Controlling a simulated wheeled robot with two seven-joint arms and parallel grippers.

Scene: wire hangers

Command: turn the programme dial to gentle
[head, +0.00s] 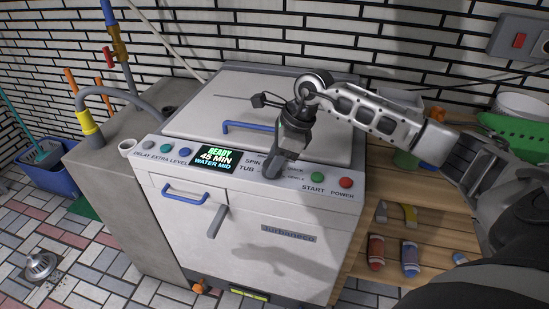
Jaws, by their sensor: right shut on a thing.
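The washing machine (300,217) stands in front of me with its control panel along the top front edge. My right gripper (273,170) points down at the panel, between the lettering SPIN and TUB and the START button (307,178). It is shut on the programme dial, which the gripper hides, so I cannot read the dial's setting. The display (214,157) reads READY, 45 MIN, WATER MID. The red POWER button (345,182) is at the panel's right end. My left gripper is not in view.
The machine's lid (220,110) is closed, with a blue handle. A concrete block (120,170) stands at the left with a grey hose (110,92). A wooden slatted bench (400,215) at the right holds small bottles (376,252). A blue bucket (50,170) is far left.

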